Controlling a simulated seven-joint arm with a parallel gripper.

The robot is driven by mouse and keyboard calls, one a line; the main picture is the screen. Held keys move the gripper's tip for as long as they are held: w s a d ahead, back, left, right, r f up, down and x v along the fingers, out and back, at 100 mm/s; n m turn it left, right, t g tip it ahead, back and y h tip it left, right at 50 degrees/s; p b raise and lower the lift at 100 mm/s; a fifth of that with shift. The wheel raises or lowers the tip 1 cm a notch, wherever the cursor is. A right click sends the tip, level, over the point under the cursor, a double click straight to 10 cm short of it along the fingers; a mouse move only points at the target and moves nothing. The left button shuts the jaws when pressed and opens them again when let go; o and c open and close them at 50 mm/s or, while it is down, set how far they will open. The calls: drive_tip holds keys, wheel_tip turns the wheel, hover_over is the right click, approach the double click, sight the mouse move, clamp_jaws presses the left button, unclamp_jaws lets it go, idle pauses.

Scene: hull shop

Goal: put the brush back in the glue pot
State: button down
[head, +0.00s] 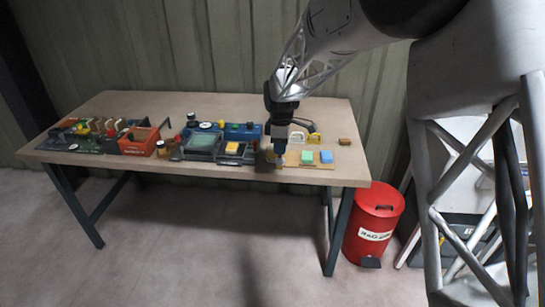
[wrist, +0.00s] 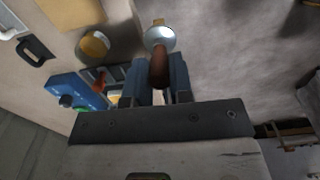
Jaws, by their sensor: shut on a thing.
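My gripper (head: 280,146) points down over the front part of the workbench, just left of the small coloured blocks. In the wrist view my gripper (wrist: 157,88) is shut on the brush (wrist: 159,70). Its brown handle runs out from between the fingers to a shiny round silver part and a small tan end. A round pot with an amber top (wrist: 95,45), which looks like the glue pot, stands left of the brush in the wrist view. The brush appears apart from it; their height difference cannot be told.
A tan board (head: 306,163) with green and blue blocks lies right of my gripper. A blue box (head: 243,131), dark trays and an orange bin (head: 139,141) fill the bench to the left. A red waste bin (head: 374,222) stands on the floor. The bench's right end is mostly clear.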

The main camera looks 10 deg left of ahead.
drive_tip(key=shift+s+d+f, duration=0.1)
drive_tip(key=shift+s+d, duration=0.3)
drive_tip(key=shift+w, duration=0.1)
drive_tip(key=w+a, duration=0.2)
drive_tip(key=w, duration=0.5)
drive_tip(key=w+a+f, duration=0.1)
drive_tip(key=w+a, duration=0.2)
drive_tip(key=w, duration=0.5)
drive_tip(key=shift+f, duration=0.25)
drive_tip(key=shift+f, duration=1.75)
drive_tip(key=shift+f, duration=0.1)
